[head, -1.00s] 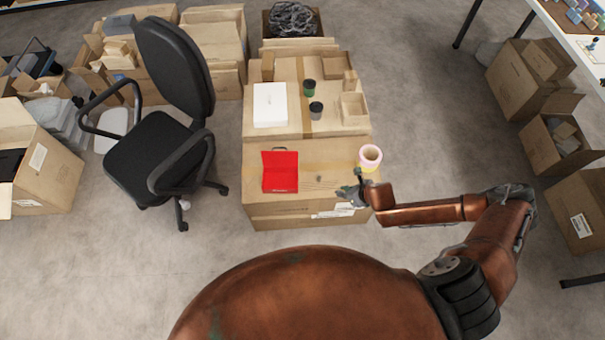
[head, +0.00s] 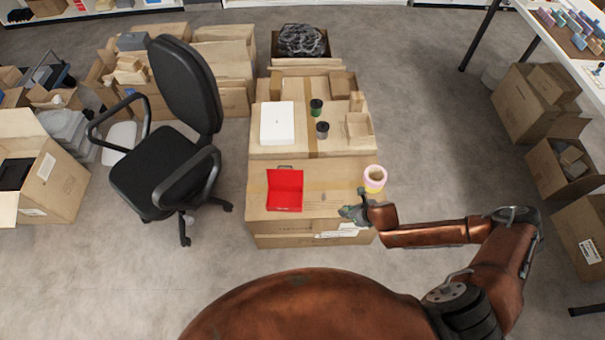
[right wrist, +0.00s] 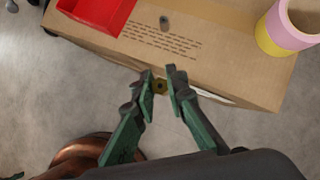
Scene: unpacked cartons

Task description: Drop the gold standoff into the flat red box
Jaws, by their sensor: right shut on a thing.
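The flat red box (head: 285,191) lies open on the front carton in the head view, its lid raised at the back. Its corner also shows at the top left of the right wrist view (right wrist: 100,12). My right gripper (head: 347,211) is at the carton's front right edge, right of and a little in front of the red box. In the right wrist view its fingers (right wrist: 161,84) are shut on the small gold standoff (right wrist: 159,88), which is partly hidden between them. My left gripper is not in view.
A pink and yellow tape roll (head: 374,179) stands on the carton near my right gripper. A small grey cylinder (right wrist: 164,22) stands on the carton beside the red box. Behind are a white box (head: 277,123) and two cups. An office chair (head: 170,150) is at left.

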